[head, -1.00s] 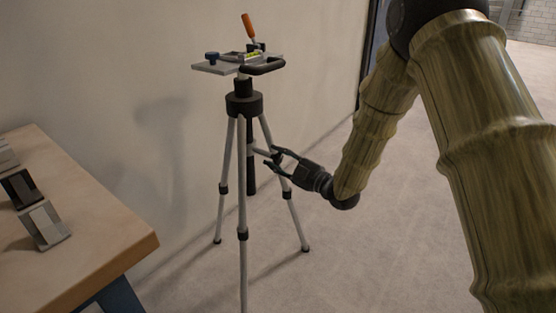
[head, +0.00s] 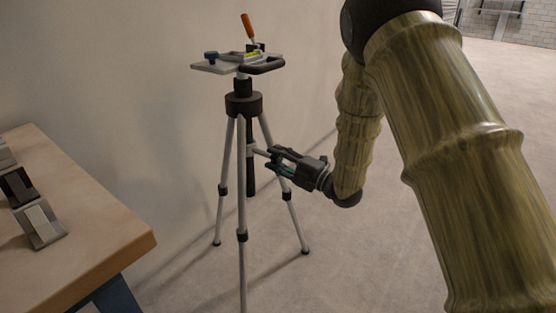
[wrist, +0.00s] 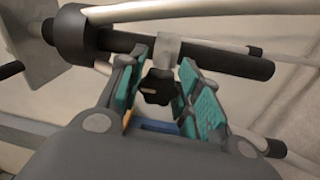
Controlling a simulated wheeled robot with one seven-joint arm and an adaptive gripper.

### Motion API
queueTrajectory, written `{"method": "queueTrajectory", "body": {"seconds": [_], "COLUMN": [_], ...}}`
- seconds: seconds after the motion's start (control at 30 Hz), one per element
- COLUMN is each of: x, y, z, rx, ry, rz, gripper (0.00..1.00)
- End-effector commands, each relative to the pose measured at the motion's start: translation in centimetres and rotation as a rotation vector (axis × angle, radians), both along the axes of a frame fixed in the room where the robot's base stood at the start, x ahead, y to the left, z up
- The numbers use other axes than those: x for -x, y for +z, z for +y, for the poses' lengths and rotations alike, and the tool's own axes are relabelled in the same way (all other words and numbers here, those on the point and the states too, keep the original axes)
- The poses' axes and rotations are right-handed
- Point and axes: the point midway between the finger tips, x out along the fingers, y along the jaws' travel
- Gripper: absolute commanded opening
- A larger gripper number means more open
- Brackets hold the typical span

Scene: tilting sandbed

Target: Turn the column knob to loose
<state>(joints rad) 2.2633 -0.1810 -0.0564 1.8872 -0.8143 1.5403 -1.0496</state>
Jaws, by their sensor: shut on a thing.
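The column knob (wrist: 158,86) is a small black lobed knob with a pale mark, seen in the wrist view below a grey block on the tripod's dark centre column (wrist: 225,62). My gripper (wrist: 160,82) has its teal-padded fingers on either side of the knob and is shut on it. In the head view my gripper (head: 272,160) reaches in from the right between the tripod legs, beside the column (head: 251,170); the knob is hidden there by the fingers. The tripod (head: 241,150) stands upright on the floor.
On the tripod top sits a grey plate (head: 212,68) with a level, a black handle loop (head: 264,66) and an orange-handled lever (head: 248,27). A wooden table (head: 110,225) with grey blocks is at left. A wall is close behind; floor at right is clear.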

Motion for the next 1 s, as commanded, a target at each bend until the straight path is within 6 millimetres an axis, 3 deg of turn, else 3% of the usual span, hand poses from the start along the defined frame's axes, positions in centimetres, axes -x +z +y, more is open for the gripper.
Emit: {"method": "queueTrajectory", "body": {"seconds": [0.33, 0.37, 0.47, 0.83, 1.0], "x": [0.0, 0.0, 0.0, 0.1, 1.1], "y": [0.0, 0.0, 0.0, 0.0, -0.2], "z": [-0.1, -0.1, 0.0, -0.2, -1.6], "rx": [0.001, 0.001, 0.001, 0.0, 0.0], "ry": [-0.001, -0.001, 0.0, 0.0, -0.002], "rz": [-0.001, -0.001, -0.001, 0.0, 0.002], "gripper": [0.1, 0.39, 0.56, 0.56, 0.56]}}
